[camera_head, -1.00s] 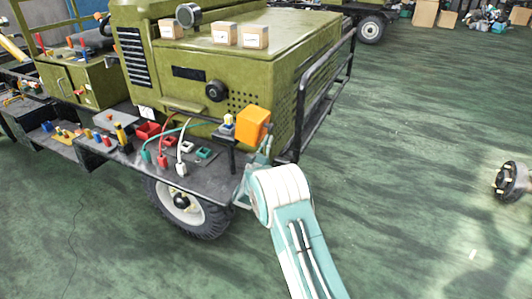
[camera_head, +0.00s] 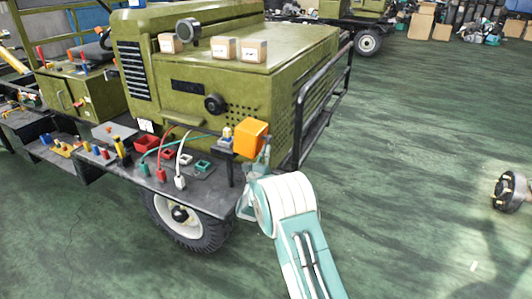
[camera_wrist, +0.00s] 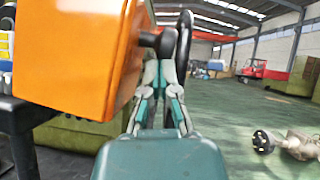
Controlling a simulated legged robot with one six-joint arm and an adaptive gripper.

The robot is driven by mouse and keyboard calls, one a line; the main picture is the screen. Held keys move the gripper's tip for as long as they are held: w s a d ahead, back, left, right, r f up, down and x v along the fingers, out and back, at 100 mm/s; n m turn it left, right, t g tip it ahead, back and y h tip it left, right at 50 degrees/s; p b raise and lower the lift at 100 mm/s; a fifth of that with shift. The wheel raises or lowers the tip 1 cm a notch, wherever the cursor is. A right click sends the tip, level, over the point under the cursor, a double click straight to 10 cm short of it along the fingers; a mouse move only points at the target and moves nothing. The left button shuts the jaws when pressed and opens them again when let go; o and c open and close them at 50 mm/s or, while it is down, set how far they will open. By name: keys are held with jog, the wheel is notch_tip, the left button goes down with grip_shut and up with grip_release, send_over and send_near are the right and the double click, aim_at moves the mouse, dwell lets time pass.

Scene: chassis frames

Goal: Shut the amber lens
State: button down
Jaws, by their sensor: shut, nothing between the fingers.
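The amber lens is an orange box-shaped cover (camera_head: 251,139) at the near right corner of the chassis shelf. In the wrist view the lens (camera_wrist: 75,55) fills the upper left, close to the camera. A dark round knob (camera_wrist: 149,40) sticks out from its right side. My gripper (camera_wrist: 160,68) is shut and empty, with its fingertips just below and right of that knob; I cannot tell if they touch it. In the head view my gripper (camera_head: 263,155) is partly hidden behind the lens.
The olive chassis (camera_head: 225,75) carries boxes on its hood and coloured connectors with cables on its shelf (camera_head: 200,188). A black rail (camera_head: 300,115) runs along its right side. A dark round part (camera_head: 510,192) lies far right. The green floor between is clear.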

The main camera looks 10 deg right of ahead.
aim_at(255, 139)
jog(key=a+r+n+y, duration=0.1)
jog(key=r+n+y, duration=0.1)
jog(key=n, duration=0.1)
jog(key=w+a+r+n+y, duration=0.1)
jog(key=r+n+y, duration=0.1)
jog(key=n+y, duration=0.1)
jog(key=w+a+r+n+t+y, duration=0.1)
jog(key=r+n+y, duration=0.1)
jog(key=n, duration=0.2)
jog(key=shift+w+r+n+y, duration=0.1)
jog(key=shift+r+n+y, duration=0.05)
jog(key=shift+n+y, duration=0.2)
jog(key=shift+w+a+r+n+g+y, duration=0.25)
jog(key=shift+w+a+n+g+y, duration=0.5)
jog(key=shift+w+a+n, duration=0.6)
jog(key=shift+w+a+r+n+g+y, duration=0.3)
jog(key=shift+w+a+n+g+y, duration=0.55)
jog(key=shift+a+n, duration=1)
jog(key=shift+w+a+r+n+g+y, duration=0.25)
jog(key=shift+w+a+n+g+y, duration=0.4)
jog(key=shift+w+a+n, duration=0.75)
jog(key=shift+s+n, duration=0.25)
jog(key=shift+n, duration=0.1)
